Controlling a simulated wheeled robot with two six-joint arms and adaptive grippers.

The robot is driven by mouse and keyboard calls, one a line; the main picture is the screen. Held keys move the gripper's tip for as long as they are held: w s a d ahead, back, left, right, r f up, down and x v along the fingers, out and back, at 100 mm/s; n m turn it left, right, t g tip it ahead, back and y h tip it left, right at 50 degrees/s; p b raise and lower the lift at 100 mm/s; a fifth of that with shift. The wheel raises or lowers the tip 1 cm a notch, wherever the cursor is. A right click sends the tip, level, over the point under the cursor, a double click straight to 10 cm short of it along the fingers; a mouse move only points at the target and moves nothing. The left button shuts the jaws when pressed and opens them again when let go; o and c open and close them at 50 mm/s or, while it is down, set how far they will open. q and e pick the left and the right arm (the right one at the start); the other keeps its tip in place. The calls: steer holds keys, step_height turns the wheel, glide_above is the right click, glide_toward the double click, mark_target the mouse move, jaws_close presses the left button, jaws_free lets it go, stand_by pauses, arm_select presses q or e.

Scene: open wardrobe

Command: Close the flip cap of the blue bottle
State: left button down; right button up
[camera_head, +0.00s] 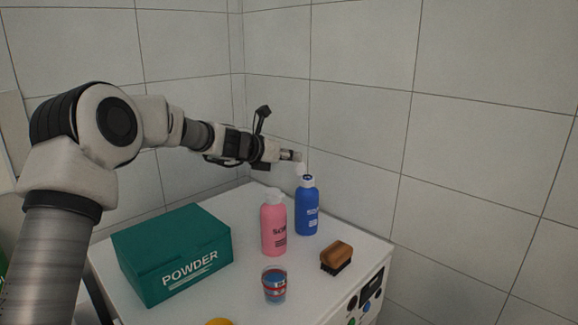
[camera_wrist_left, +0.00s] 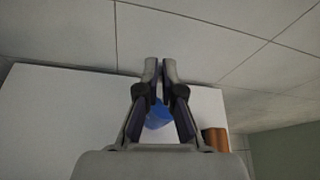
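The blue bottle (camera_head: 307,212) stands upright near the back edge of the white top. Its white flip cap (camera_head: 301,169) shows as a pale piece standing up above the neck, so it looks open. My left gripper (camera_head: 298,155) is just above and slightly left of the cap. Whether it touches the cap I cannot tell. In the left wrist view the fingers of my left gripper (camera_wrist_left: 161,68) are together at the tips with nothing visible between them. The blue bottle (camera_wrist_left: 158,116) shows behind the fingers there, with its cap hidden. My right gripper is not in view.
A pink bottle (camera_head: 273,229) stands left of the blue one. A brown brush (camera_head: 337,255) lies to its front right, and a glass (camera_head: 274,286) stands in front. A green powder box (camera_head: 172,252) is at left. Tiled walls (camera_head: 345,130) rise close behind.

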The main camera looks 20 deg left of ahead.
arm_select(q)
steer(key=shift+s+d+f+m+y+b, duration=0.1)
steer(key=shift+s+d+m+y+b, duration=0.1)
steer(key=shift+d+m+y+b, duration=0.75)
steer(key=shift+a+h, duration=0.3)
steer(key=shift+h, duration=0.05)
steer(key=c, duration=1.3)
jaws_free()
steer(key=shift+w+a, duration=0.1)
steer(key=v, duration=1.2)
steer(key=shift+f, duration=0.15)
